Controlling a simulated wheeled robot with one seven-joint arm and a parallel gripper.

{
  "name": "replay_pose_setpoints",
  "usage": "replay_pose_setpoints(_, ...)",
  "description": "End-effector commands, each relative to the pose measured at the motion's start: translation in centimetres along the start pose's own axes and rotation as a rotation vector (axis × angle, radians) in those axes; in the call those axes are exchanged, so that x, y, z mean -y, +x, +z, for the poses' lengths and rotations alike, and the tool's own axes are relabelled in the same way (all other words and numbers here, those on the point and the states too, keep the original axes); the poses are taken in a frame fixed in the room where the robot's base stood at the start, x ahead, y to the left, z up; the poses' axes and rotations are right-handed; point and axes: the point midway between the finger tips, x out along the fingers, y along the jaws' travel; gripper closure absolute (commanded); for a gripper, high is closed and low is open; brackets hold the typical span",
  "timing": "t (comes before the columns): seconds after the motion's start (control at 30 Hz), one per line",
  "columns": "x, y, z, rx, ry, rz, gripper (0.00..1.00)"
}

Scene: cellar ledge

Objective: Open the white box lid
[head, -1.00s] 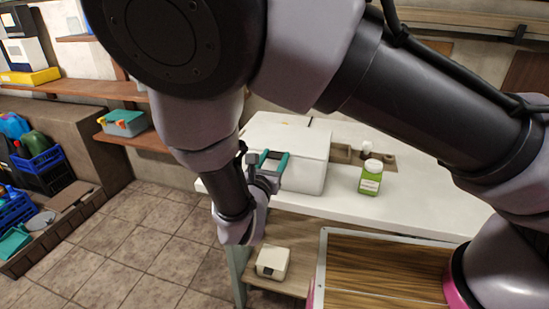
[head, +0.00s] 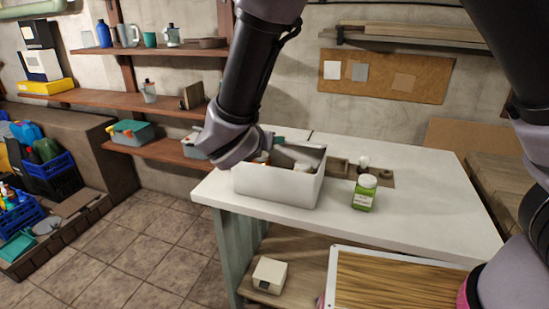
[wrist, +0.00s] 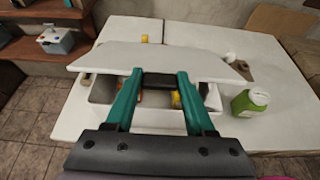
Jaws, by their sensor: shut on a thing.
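The white box (head: 275,188) stands on the white worktop with its top open. Small items, among them a white-capped one (head: 302,167), show inside it in the head view. Its white lid (wrist: 155,60) is raised and tilted in the wrist view, with orange and yellow things below it in the box. My gripper (wrist: 157,79) has its teal fingers shut on a dark handle at the lid's near edge. In the head view my gripper (head: 279,140) is above the box's back part, and my wrist partly hides the box and lid.
A green jar with a white cap (head: 364,193) stands on the white worktop (head: 420,195) just right of the box. A small tray (head: 386,178) lies behind it. A wood-topped surface (head: 385,288) is in front. The worktop's right part is clear.

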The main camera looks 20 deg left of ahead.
Motion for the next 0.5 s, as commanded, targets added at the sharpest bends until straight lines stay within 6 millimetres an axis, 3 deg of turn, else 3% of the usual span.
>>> replay_pose_setpoints(0.1, -0.1, 0.3, 2.8, -0.113, 0.014, 0.0, 1.0)
replay_pose_setpoints(0.5, 0.0, 3.2, 10.0, -0.488, 0.017, -0.002, 1.0)
